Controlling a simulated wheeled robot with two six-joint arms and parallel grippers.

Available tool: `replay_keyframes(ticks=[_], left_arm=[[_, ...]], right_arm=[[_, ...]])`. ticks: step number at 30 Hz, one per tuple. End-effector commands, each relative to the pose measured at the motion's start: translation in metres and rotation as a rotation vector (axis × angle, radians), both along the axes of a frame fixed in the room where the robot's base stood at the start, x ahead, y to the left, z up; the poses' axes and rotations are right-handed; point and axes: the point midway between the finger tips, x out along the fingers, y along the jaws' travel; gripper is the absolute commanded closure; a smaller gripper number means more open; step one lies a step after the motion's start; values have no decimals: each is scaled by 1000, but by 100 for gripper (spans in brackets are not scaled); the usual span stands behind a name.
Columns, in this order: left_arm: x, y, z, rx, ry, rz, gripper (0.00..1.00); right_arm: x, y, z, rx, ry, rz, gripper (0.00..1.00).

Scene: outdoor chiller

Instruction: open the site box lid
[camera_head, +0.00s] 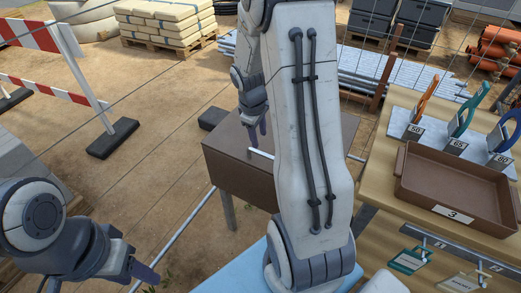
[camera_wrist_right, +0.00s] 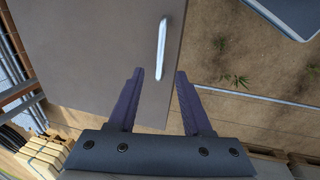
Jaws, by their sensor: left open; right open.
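The site box (camera_head: 233,172) is a brown box on legs at the centre of the head view, partly hidden behind my right arm. Its lid (camera_head: 226,138) lies flat. A pale bar handle (camera_head: 259,153) is fixed on the lid; the handle also shows in the right wrist view (camera_wrist_right: 163,42). My right gripper (camera_head: 258,132) points down over the lid, close to the handle. In the wrist view its open fingers (camera_wrist_right: 159,75) stand either side of the handle's line, with nothing gripped. My left gripper (camera_head: 137,276) is open and empty at the lower left, away from the box.
A wooden bench at right holds a brown tray (camera_head: 455,183) marked 3 and several coloured-handled tools. A red-and-white barrier (camera_head: 60,95) stands at left. Stacked bags (camera_head: 165,20) lie on a pallet behind. Bare dirt left of the box is mostly clear.

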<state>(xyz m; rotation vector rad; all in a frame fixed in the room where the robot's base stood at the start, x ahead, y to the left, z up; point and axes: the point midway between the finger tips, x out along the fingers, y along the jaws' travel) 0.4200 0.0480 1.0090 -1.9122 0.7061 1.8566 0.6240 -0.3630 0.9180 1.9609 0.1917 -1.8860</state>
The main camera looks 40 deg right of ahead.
Motion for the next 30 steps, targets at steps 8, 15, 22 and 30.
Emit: replay_keyframes(ticks=[8, 15, 22, 30], left_arm=[[0, 0, -7, 0, 0, 0, 50], [0, 0, -11, 0, 0, 0, 50], [0, 0, -11, 0, 0, 0, 50], [0, 0, -11, 0, 0, 0, 50]], right_arm=[[2, -9, -54, 2, 5, -3, 50], [5, -13, -76, 1, 1, -2, 50], [6, -14, -78, 0, -1, -3, 50], [6, -14, -78, 0, -1, -3, 100]])
